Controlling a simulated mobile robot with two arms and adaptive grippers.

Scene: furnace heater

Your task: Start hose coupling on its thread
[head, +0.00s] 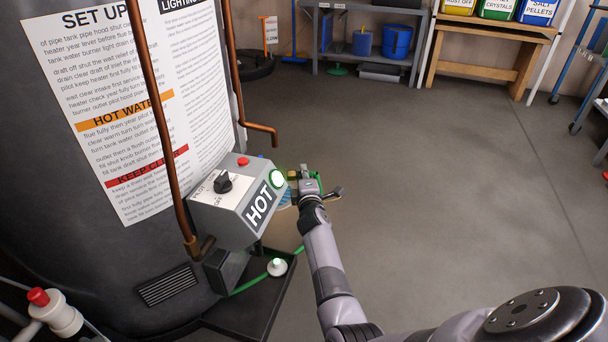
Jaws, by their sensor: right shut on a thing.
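My right gripper (302,183) is beside the right face of the grey HOT control box (240,200), above the floor. It is shut on the end of the green hose (319,181), where a small brass-coloured piece, seemingly the hose coupling (292,176), shows at its left side. The fingers hide most of this piece. More green hose (250,284) lies lower down, by the black tray. A round white fitting (277,267) with a green glow stands there. I cannot make out the thread, nor whether the coupling touches anything. My left gripper is not in view.
The dark heater tank (60,200) fills the left, with copper pipes (165,130) in front. A black tray (245,318) sits at its base. A white pipe with a red cap (38,297) is lower left. Shelves (365,55) and a wooden bench (480,75) stand behind. The middle floor is clear.

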